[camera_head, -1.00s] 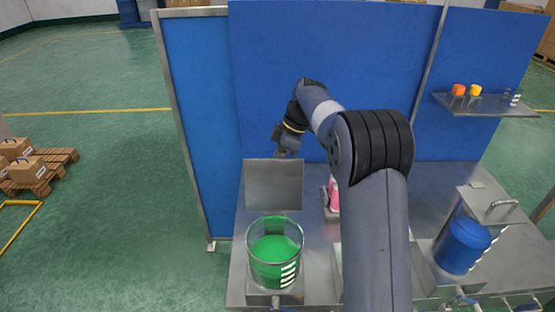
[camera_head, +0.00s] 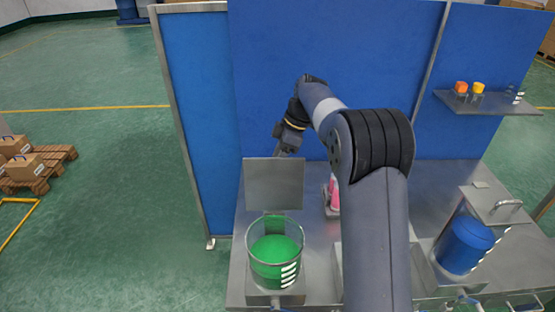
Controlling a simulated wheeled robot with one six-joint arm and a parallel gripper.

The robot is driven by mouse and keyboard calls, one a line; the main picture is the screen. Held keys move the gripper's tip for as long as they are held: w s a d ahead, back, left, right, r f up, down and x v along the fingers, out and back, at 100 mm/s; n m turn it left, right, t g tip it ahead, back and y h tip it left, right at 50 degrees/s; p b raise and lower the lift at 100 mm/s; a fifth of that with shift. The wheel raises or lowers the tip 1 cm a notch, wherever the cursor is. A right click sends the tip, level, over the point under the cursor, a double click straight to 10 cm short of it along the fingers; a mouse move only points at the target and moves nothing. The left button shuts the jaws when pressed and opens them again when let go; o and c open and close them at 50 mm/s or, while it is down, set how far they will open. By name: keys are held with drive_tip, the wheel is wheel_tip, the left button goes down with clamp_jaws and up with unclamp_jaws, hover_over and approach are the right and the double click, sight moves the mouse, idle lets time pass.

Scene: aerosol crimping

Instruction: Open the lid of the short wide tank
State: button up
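The short wide tank (camera_head: 258,277) is a clear round vessel with green liquid in it and white level marks. It stands at the front left of the steel bench. Its flat grey metal lid (camera_head: 273,184) stands upright at the tank's back edge, so the top is open. My gripper (camera_head: 282,151) is just behind and above the lid's upper right edge, pointing down. Its fingers are small and dark, and the lid's edge is close to them. I cannot tell whether they touch the lid or are open or shut.
A blue tank (camera_head: 464,246) stands at the right under a flat lid with a handle (camera_head: 508,206). A pink item (camera_head: 334,194) is partly hidden by my arm. A shelf (camera_head: 490,103) with small orange and yellow pieces is on the blue back panel (camera_head: 330,60).

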drive_tip(key=s+v, duration=0.1)
drive_tip(key=v, duration=0.9)
drive_tip(key=shift+w+d+b, duration=0.2)
drive_tip(key=shift+w+b, duration=0.2)
drive_tip(key=shift+w, duration=0.1)
drive_tip(key=x, duration=0.6)
drive_tip(key=shift+w+a, duration=0.1)
drive_tip(key=shift+w, duration=0.05)
